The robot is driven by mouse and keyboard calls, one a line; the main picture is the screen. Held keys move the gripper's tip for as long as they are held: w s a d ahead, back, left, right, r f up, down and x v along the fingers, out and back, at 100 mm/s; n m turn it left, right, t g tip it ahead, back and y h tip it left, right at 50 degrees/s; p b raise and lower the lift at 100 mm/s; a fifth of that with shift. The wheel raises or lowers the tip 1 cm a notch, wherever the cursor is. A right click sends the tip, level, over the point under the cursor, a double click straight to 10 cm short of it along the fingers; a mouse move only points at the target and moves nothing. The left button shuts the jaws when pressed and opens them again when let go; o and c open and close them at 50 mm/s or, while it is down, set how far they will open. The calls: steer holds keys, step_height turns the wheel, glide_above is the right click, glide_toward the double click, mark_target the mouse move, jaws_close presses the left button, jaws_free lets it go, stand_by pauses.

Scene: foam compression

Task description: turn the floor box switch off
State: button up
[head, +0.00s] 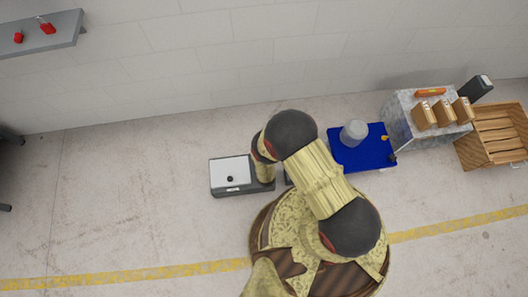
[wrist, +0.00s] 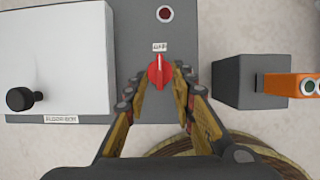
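The floor box (head: 262,187) is dark grey with a white lid (head: 230,173); my arm hides its right part in the head view. In the wrist view the grey panel (wrist: 183,35) carries a red switch knob (wrist: 159,72). The knob's white line stands upright, pointing to a small label (wrist: 160,47) whose text is hard to read. A dark red lamp (wrist: 165,14) sits above it. My gripper (wrist: 161,71) has its fingertips on either side of the knob, close to it, with a narrow gap seeming to show.
A black knob (wrist: 20,98) sits on the lid. A grey block with an orange part (wrist: 292,86) stands right of the panel. A blue mat (head: 350,155) with a grey cylinder, a stone-like block (head: 398,108) and a wooden crate (head: 495,135) lie right. Floor to the left is clear.

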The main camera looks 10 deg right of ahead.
steer(key=v, duration=1)
steer(key=shift+r, duration=0.15)
steer(key=shift+s, duration=0.1)
stand_by(0.3)
